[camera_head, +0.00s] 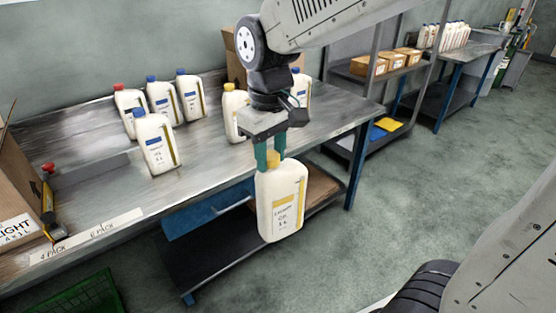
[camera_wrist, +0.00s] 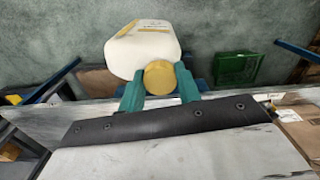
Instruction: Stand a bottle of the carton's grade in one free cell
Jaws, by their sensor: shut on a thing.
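My gripper (camera_head: 268,158) is shut on the yellow cap of a white bottle (camera_head: 282,205) with a yellow label. The bottle hangs upright in front of the bench's front edge. The wrist view shows the bottle (camera_wrist: 143,45) and its yellow cap (camera_wrist: 160,78) between the green fingers. A blue-capped bottle (camera_head: 155,145) stands near the bench front. Behind it stand a red-capped bottle (camera_head: 128,110) and two more blue-capped ones (camera_head: 162,100), (camera_head: 190,97). A yellow-capped bottle (camera_head: 233,115) stands beside my arm. A carton (camera_head: 18,195) marked "LIGHT" is at the left edge; its cells are not visible.
A green crate (camera_head: 85,297) is on the floor. Another bench (camera_head: 465,52) with bottles stands at the far right.

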